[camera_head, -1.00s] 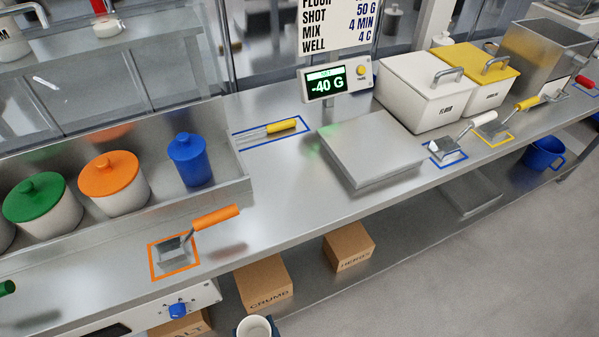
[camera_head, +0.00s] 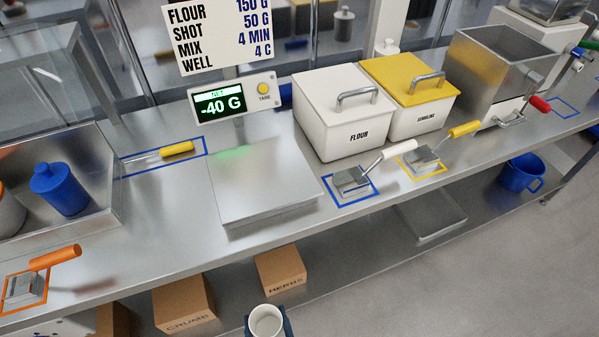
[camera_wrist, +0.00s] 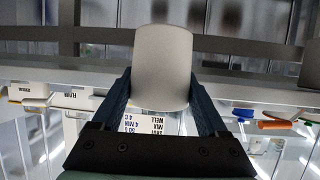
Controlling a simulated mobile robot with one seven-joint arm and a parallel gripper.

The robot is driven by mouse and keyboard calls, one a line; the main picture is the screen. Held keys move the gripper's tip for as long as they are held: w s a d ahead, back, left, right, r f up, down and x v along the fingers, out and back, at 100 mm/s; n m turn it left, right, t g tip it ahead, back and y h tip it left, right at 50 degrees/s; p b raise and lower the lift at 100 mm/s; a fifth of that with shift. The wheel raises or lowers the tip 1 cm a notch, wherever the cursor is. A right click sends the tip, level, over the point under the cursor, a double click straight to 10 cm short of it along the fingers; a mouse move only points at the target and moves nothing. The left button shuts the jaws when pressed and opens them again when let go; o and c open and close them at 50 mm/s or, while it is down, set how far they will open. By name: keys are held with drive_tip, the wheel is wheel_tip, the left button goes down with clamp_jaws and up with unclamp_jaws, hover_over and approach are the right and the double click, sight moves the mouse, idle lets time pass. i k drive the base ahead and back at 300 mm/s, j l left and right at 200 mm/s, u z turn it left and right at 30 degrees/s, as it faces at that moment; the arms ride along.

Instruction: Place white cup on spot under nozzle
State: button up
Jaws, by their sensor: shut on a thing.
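The white cup (camera_head: 266,320) is at the bottom edge of the head view, its open rim facing up. My gripper (camera_head: 267,333) is shut on the cup, with a dark blue finger on each side. In the wrist view the cup (camera_wrist: 162,68) fills the middle between the fingers of my gripper (camera_wrist: 160,92). The cup is in front of the counter, over the floor side, apart from any surface. I cannot make out a nozzle or a spot under it for certain in these views.
The steel counter (camera_head: 160,215) carries a scale (camera_head: 262,183), a flour bin (camera_head: 342,115), a yellow-lidded bin (camera_head: 410,95) and a steel hopper (camera_head: 500,75). Scoops lie along its front. Boxes (camera_head: 281,271) and a blue mug (camera_head: 522,173) stand on the lower shelf. Floor at right is clear.

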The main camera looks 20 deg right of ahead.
sight(560, 107)
drive_tip(key=l, duration=0.5)
drive_tip(key=i+l+z, duration=0.1)
drive_tip(key=l, duration=0.85)
drive_tip(key=i+l+z, duration=0.1)
drive_tip(key=l, duration=0.4)
drive_tip(key=i+l, duration=0.1)
drive_tip(key=l, duration=0.4)
drive_tip(key=i+l+z, duration=0.1)
drive_tip(key=l, duration=0.85)
drive_tip(key=i+l+z, duration=0.1)
drive_tip(key=l, duration=0.35)
drive_tip(key=i, duration=0.05)
